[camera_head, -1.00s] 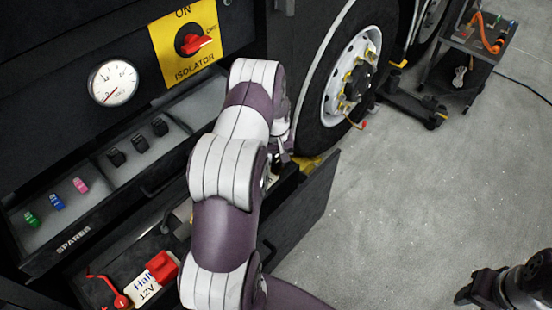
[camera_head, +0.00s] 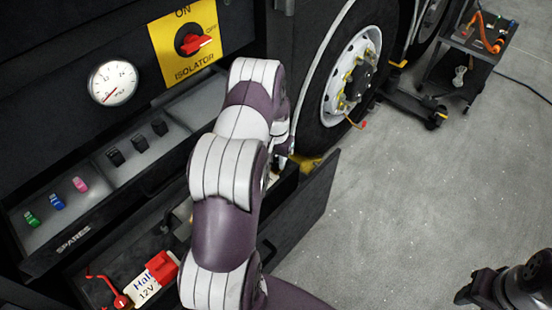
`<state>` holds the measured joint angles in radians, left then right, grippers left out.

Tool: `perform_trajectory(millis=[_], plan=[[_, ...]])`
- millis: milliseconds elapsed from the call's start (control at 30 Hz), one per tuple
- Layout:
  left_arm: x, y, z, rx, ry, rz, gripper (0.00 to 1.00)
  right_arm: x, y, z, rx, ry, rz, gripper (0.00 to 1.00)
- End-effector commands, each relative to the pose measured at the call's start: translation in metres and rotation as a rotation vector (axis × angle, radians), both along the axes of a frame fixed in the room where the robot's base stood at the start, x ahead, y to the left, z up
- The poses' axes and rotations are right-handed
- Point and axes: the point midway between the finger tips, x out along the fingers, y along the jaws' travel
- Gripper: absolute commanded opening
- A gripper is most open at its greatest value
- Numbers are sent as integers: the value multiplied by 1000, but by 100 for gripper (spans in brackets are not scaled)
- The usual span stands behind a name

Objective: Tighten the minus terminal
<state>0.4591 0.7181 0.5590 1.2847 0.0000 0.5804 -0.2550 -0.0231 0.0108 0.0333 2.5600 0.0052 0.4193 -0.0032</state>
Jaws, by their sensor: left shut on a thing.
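The minus terminal cannot be made out; my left arm covers most of the open battery drawer (camera_head: 306,212). A 12V label (camera_head: 147,288) and a red terminal cover (camera_head: 162,267) show at the drawer's near left end, with a red cable lug (camera_head: 122,301) beside them. My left gripper (camera_head: 281,165) reaches down at the drawer's far end, beyond my arm, mostly hidden. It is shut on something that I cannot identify. My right gripper (camera_head: 478,290) is dark, at the lower right over the floor, away from the drawer; its fingers are unclear.
A spares tray (camera_head: 100,193) holds green, blue, pink and black pieces. Above it are a gauge (camera_head: 113,83) and a red isolator switch (camera_head: 193,42). A coach wheel (camera_head: 345,80) and a tool trolley (camera_head: 470,62) stand behind.

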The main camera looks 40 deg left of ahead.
Motion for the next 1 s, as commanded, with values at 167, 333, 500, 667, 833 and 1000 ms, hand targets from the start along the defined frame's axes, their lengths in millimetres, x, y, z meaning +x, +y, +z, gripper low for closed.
perform_trajectory(millis=[167,333,500,667,833,1000], plan=[[0,0,1,0,-1,-165,3,0,0,0,0,0,0,43],[1,0,1,1,-1,-327,3,0,0,0,0,0,0,43],[1,0,1,1,-2,-488,3,0,0,0,0,0,0,43],[1,0,1,2,-2,-638,3,0,0,0,0,0,0,43],[1,1,1,2,-3,-785,3,0,0,0,0,0,0,43],[1,1,1,2,-3,-908,3,0,0,0,0,0,0,43]])
